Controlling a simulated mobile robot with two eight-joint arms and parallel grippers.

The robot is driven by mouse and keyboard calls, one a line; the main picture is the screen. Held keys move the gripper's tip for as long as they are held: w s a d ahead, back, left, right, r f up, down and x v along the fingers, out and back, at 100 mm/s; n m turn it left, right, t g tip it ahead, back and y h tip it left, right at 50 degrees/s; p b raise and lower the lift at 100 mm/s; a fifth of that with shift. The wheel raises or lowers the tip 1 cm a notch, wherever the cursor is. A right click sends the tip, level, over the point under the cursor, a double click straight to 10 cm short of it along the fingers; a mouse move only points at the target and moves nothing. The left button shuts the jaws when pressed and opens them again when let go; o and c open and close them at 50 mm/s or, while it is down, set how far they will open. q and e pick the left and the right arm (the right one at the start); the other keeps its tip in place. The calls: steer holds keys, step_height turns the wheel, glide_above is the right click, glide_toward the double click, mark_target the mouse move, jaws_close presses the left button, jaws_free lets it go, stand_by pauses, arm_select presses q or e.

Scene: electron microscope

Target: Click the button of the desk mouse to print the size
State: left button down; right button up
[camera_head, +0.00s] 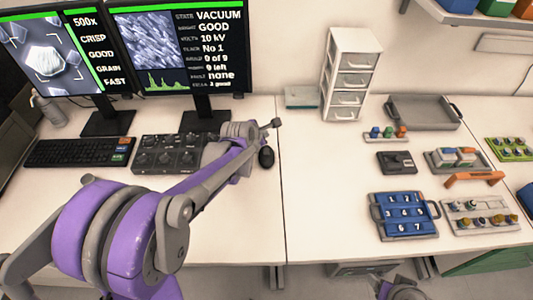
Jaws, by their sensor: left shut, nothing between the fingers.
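The black desk mouse (266,158) lies on the white bench, right of the knob panel and close to the seam between the bench tops. My left arm reaches in from the lower left across the front of the panel. My left gripper (276,123) is shut and empty, with its tip just beyond the mouse in the picture. I cannot tell its height above the bench, and no contact with the mouse shows. A grey part of my right arm (402,290) shows at the bottom edge; its fingers cannot be made out.
Two monitors (180,50) stand at the back left, with a keyboard (80,152) and a knob panel (165,155) in front. A white drawer unit (349,75) stands behind. Trays and a blue numbered rack (403,214) fill the right. The bench between seam and rack is clear.

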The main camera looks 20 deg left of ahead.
mark_target(264, 153)
arm_select(q)
steer(key=shift+f+b, duration=1.9)
steer(key=shift+f, duration=1.15)
steer(key=shift+f+b, duration=0.4)
steer(key=shift+f, duration=0.05)
steer(key=shift+f+b, duration=0.3)
steer(key=shift+f, duration=0.05)
steer(key=shift+r, duration=0.1)
steer(key=shift+r+p, duration=0.55)
steer(key=shift+r, duration=0.15)
steer(key=shift+r+p, duration=1.7)
steer(key=shift+r, duration=0.85)
